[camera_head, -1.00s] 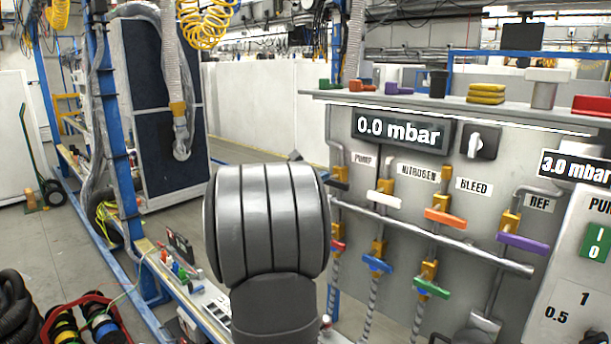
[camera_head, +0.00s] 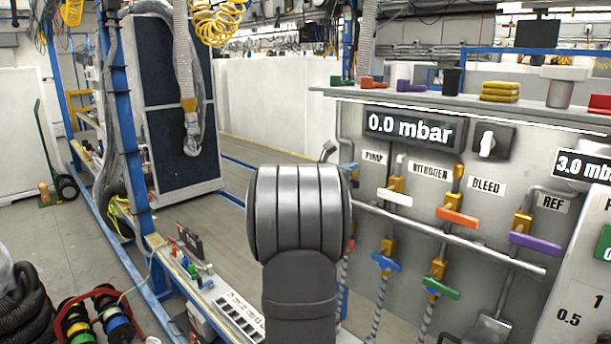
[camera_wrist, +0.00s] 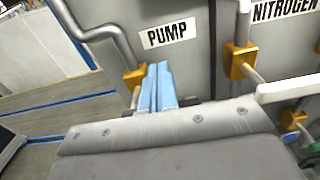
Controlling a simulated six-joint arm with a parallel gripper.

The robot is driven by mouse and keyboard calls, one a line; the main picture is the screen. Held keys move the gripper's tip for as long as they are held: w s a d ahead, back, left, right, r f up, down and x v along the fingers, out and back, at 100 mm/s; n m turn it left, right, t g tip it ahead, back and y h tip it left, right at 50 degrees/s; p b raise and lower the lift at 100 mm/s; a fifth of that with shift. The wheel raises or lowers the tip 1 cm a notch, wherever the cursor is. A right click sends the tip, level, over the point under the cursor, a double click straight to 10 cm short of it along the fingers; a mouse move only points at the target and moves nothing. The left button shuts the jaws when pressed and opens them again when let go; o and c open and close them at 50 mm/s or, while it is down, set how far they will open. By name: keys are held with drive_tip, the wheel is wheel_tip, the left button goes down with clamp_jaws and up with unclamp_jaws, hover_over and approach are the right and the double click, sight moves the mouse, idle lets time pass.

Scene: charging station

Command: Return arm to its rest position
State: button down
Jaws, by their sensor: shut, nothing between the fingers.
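My arm (camera_head: 299,215) stands up in the lower middle of the head view as a thick grey link. It hides most of my gripper there. In the wrist view my gripper (camera_wrist: 158,88) shows as two light blue fingers lying together, with nothing visible between them. They are in front of the panel, below the PUMP label (camera_wrist: 168,33) and beside a gold valve body (camera_wrist: 134,78). I cannot tell whether they touch it. The grey wrist housing (camera_wrist: 170,140) fills the bottom of that view.
The valve panel (camera_head: 415,170) with coloured handles and pipes stands close at the right. A shelf (camera_head: 330,92) with small objects runs along its top. A blue post (camera_head: 125,140) and a low bench (camera_head: 215,295) are at the left. Open floor (camera_head: 245,170) lies behind my arm.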

drive_tip(key=v, duration=0.9)
drive_tip(key=x, duration=0.3)
drive_tip(key=f+x, duration=0.1)
drive_tip(key=x, duration=0.5)
drive_tip(key=shift+s+d+f, duration=0.3)
drive_tip(key=shift+d, duration=0.1)
drive_tip(key=w+a+r, duration=0.2)
drive_tip(key=r, duration=0.1)
drive_tip(key=shift+a, duration=0.1)
drive_tip(key=shift+w+a+r, duration=0.15)
drive_tip(key=shift+w+a, duration=0.1)
drive_tip(key=shift+w, duration=0.05)
